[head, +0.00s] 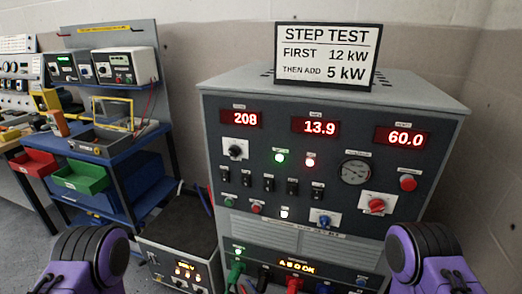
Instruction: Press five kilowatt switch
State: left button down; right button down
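A grey load-bank cabinet (375,225) stands in front of me with a dark control panel. A row of small black switches crosses the panel's middle left: the first (242,177), the second (268,183), the third (291,187) and the last (317,190). Their labels are too small to read, so I cannot tell which is the five kilowatt switch. A sign (325,55) on top reads "STEP TEST, FIRST 12 kW, THEN ADD 5 kW". The red displays read 208 (241,118), 13.9 (315,126) and 60.0 (403,137). Only purple and black parts of my arms show low at both sides; neither gripper's fingers show.
Around the switches are a rotary knob (235,149), a dial gauge (355,171), a red button (407,182) and a red rotary switch (376,204). Coloured cable plugs (295,283) sit at the bottom. A smaller unit (180,262) and a blue cart (130,190) stand left.

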aim_at(269, 184)
jog(key=k, duration=0.65)
jog(key=u, duration=0.7)
jog(key=i, duration=1.4)
jog(key=z, duration=0.75)
